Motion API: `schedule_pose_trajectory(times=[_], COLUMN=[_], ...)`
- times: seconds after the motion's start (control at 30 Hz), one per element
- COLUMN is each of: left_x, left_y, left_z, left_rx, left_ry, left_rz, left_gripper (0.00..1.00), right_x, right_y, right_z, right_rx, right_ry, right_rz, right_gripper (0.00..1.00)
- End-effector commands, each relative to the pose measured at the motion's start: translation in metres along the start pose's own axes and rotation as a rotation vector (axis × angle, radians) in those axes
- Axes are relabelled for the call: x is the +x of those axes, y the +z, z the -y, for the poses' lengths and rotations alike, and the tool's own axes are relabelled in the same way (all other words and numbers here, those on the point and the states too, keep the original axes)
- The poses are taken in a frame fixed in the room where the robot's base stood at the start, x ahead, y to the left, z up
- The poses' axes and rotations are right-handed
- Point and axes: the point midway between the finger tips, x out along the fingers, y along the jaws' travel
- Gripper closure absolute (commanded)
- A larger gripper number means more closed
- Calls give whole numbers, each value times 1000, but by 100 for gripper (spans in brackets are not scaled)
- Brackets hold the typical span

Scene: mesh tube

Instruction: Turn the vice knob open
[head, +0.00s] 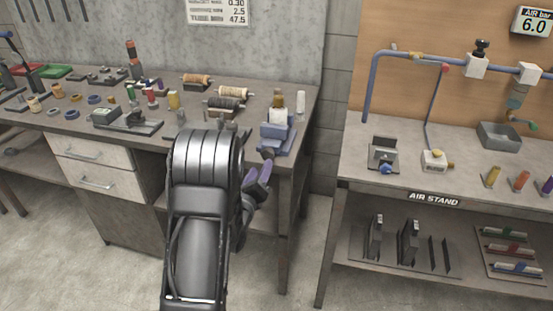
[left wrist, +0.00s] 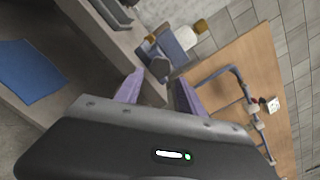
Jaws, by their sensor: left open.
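The blue vice (head: 277,138) stands at the right front corner of the left workbench, with a white block (head: 277,115) with a tan top at its jaws. Its dark round knob (head: 267,153) faces the front edge of the bench. My left gripper (head: 260,178) has purple fingers and is open just below and in front of the knob. In the left wrist view the knob (left wrist: 160,69) shows just beyond and between the two open fingertips (left wrist: 160,79), seemingly apart from them. The vice (left wrist: 176,48) is behind it. My right gripper is not in view.
The workbench (head: 310,95) carries several spools, rings and small tools left of the vice. The air stand (head: 350,150) with pipes and fittings is to the right, across a gap.

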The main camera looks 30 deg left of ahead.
Motion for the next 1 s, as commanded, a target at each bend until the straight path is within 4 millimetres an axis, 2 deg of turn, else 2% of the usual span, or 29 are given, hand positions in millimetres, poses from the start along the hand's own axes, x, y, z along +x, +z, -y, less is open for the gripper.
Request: schedule_pose_trajectory(times=[0.3, 0.47, 0.8, 1.0], left_x=[0, 8, 57, 76], left_y=[-1, 0, 0, -1], left_z=[0, 0, 1, 0], left_rx=[7, 7, 6, 5], left_ry=[2, 2, 2, 3], left_rz=[-3, -3, -3, -4], left_gripper=[54, 54, 54, 54], right_x=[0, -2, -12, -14], right_y=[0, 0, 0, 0], right_z=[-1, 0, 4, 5], right_rx=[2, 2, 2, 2], right_ry=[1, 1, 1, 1], right_rz=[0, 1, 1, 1], right_gripper=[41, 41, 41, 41])
